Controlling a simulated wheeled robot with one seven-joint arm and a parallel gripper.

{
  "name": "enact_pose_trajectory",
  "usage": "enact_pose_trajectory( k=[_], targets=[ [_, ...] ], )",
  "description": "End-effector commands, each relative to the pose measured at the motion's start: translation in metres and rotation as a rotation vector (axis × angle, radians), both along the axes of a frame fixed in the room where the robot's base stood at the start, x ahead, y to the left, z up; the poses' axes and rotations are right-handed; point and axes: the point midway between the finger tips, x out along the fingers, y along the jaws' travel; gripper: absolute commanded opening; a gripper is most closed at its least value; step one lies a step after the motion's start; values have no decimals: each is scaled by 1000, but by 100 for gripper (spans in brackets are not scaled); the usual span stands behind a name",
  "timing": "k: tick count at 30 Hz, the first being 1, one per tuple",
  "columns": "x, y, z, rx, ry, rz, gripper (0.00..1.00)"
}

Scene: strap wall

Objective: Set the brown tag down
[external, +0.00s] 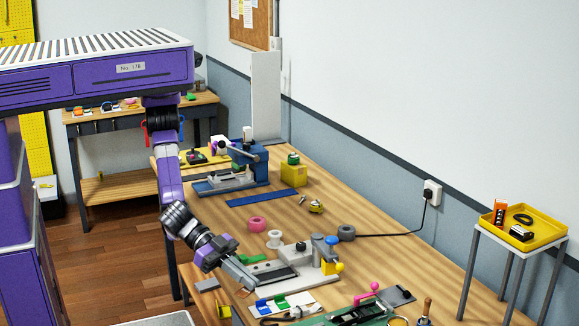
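My gripper (250,282) reaches down to the right over the front edge of the workbench, its grey fingers beside a grey fixture with a dark slot (272,276). A small brownish piece (243,292) shows at the fingertips; it may be the brown tag, but it is too small to be sure. I cannot tell whether the fingers are closed on it or whether it touches the bench. A flat grey-brown piece (207,284) also shows left of the gripper, near the bench edge.
The bench's middle right (400,262) is clear. A yellow tray (541,235) stands apart on a stand.

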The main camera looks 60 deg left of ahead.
Motion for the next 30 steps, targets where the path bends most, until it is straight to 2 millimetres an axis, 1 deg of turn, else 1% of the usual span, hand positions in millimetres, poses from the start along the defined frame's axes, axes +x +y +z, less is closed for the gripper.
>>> enact_pose_trajectory(
  k=[1,2,3,6,9,12,15,18,30],
  targets=[
    [-28,-4,-6,3,-1,-59,0],
    [-44,-6,-10,4,0,-92,0],
    [-64,-7,-15,3,0,-135,0],
    [-110,-7,-27,3,-1,-225,0],
    [-147,-3,-38,2,0,-288,0],
    [-173,3,-47,2,1,-325,0],
    [-188,7,-48,0,0,-345,0],
    [-194,9,-49,-1,0,-353,0],
    [-196,10,-50,2,1,-354,0]
  ],
)
